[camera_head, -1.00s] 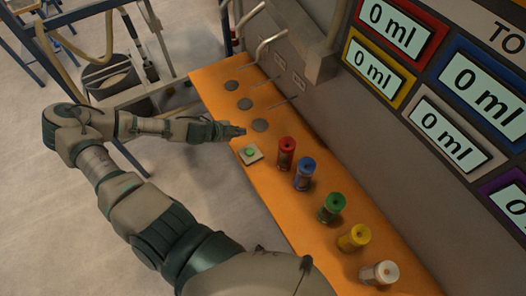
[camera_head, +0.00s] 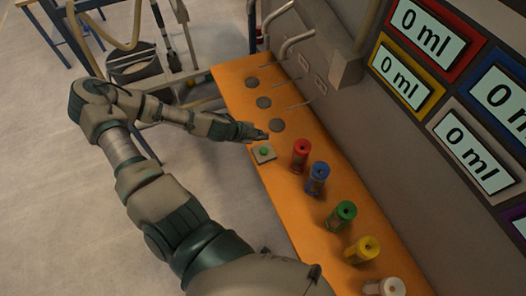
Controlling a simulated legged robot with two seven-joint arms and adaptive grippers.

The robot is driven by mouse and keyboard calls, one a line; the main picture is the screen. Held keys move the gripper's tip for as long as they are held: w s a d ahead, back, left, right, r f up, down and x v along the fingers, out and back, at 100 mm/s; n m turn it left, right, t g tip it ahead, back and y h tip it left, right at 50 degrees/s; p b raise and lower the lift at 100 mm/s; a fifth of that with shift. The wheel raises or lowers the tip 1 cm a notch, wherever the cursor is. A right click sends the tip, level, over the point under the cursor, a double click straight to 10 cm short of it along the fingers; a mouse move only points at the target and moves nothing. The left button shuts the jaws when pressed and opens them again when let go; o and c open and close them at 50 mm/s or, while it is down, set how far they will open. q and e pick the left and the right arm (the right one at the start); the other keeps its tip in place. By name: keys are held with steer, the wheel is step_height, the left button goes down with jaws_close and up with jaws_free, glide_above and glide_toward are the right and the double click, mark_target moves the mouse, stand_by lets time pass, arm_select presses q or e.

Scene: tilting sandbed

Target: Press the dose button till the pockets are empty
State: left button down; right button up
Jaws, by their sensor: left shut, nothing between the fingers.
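The dose button is a green button (camera_head: 264,151) on a small pale square base (camera_head: 263,157) near the left edge of the orange bench. My left gripper (camera_head: 262,135) is shut and empty, just above and behind the button in the picture; I cannot tell whether it touches it. Three dark round spots, perhaps the pockets, lie on the bench beyond: a near one (camera_head: 277,125), a middle one (camera_head: 264,102) and a far one (camera_head: 252,83). What they hold is too small to tell. My right gripper is not in view.
Wall displays, such as the yellow-framed one (camera_head: 402,76), read 0 ml. A dark bucket (camera_head: 135,66) stands at the upper left.

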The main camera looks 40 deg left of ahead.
mark_target(263, 151)
arm_select(q)
steer(key=f+b, duration=0.2)
steer(key=f, duration=0.1)
steer(key=f+b, duration=0.2)
steer(key=shift+d+f, duration=0.2)
steer(key=shift+d, duration=0.15)
steer(key=shift+a+f+b, duration=0.2)
steer(key=shift+f+b, duration=0.3)
steer(key=shift+a, duration=0.3)
steer(key=shift+d+r, duration=0.1)
steer(key=shift+d, duration=0.35)
steer(key=shift+a, duration=0.35)
steer(key=shift+d, duration=0.15)
steer(key=shift+d+f+b, duration=0.2)
steer(key=shift+f+b, duration=0.15)
steer(key=shift+f, duration=0.05)
